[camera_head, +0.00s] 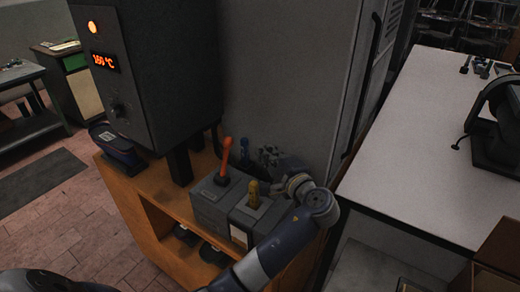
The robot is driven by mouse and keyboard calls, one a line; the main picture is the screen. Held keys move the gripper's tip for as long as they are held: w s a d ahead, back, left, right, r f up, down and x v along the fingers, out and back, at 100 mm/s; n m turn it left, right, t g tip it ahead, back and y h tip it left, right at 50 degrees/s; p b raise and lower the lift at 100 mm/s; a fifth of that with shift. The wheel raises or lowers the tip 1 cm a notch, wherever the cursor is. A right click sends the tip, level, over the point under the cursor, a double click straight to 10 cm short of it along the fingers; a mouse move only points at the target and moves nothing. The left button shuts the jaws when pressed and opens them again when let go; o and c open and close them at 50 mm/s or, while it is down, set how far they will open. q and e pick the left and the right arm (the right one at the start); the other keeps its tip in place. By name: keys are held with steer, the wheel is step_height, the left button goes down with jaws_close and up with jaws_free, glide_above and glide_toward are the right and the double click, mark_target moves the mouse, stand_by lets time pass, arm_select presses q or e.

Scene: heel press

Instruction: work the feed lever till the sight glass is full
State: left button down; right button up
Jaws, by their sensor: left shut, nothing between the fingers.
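Two levers rise from grey boxes on the wooden bench: an orange lever (226,157) and, nearer me, a yellow lever (253,190). I cannot tell which is the feed lever. The grey lever box (212,207) has a pale label on the nearer box's front. My left gripper (268,156) is shut and empty, behind and right of the levers, its dark fingers hard to make out against the grey wall. Its wrist is just right of the yellow lever; I cannot tell whether they touch. I cannot make out a sight glass. My right gripper is not in view.
A dark machine (165,70) with a lit temperature display stands on the wooden bench (145,192). A blue-black box (117,142) sits at the bench's left end. A white table (430,150) on the right bears dark equipment. Brick floor lies open at left.

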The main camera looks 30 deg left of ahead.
mark_target(226, 158)
arm_select(q)
steer(key=a+p, duration=0.5)
steer(key=a, duration=0.3)
steer(key=shift+w, duration=0.35)
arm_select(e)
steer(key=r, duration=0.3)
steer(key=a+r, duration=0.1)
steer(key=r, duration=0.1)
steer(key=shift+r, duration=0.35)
arm_select(q)
steer(key=shift+w+f, duration=0.1)
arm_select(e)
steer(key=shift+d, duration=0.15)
